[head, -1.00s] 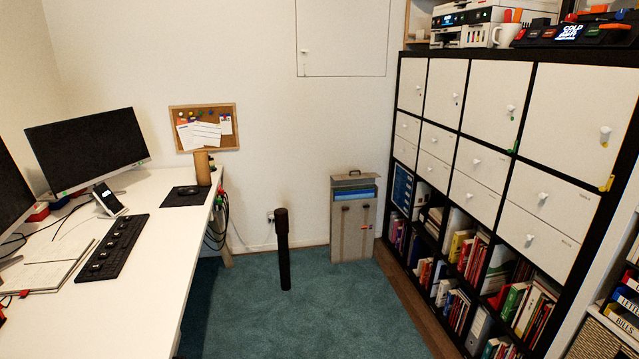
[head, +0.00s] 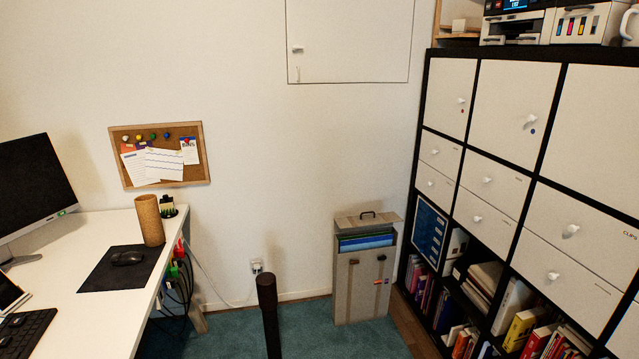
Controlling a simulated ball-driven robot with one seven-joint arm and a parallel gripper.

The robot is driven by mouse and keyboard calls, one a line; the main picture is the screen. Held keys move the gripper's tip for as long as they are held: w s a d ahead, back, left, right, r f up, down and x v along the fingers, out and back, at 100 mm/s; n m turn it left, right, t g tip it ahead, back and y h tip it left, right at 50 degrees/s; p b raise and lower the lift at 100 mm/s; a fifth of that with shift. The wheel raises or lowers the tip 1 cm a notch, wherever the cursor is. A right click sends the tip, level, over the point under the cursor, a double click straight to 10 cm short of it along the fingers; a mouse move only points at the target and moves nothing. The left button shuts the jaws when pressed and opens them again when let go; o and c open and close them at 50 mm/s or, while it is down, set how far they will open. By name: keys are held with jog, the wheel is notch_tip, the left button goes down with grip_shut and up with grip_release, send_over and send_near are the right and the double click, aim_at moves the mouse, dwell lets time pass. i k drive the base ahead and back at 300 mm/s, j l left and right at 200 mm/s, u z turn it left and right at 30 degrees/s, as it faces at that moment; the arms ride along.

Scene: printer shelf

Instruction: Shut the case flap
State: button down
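The case (head: 362,290) is a grey upright box standing on the carpet against the back wall, left of the tall shelf. Its flap (head: 367,221) is at the top, has a dark carry handle, and stands open. Blue and green folders (head: 366,241) show in the gap between the flap and the front panel. Two dark latches sit high on the front panel, with a small coloured label near the right one. My gripper is not in view.
A dark upright post (head: 269,312) stands in front of and left of the case. The white desk (head: 95,305) fills the left side, with cables at its end. The black-framed shelf (head: 422,160) runs along the right. Carpet (head: 225,325) is clear before the case.

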aim_at(361, 222)
jog(key=i, duration=1.85)
jog(key=i+u, duration=0.1)
jog(key=i, duration=0.5)
jog(key=i+l, duration=0.1)
jog(key=i, duration=0.5)
jog(key=i+l+u, duration=0.15)
jog(key=i, duration=0.45)
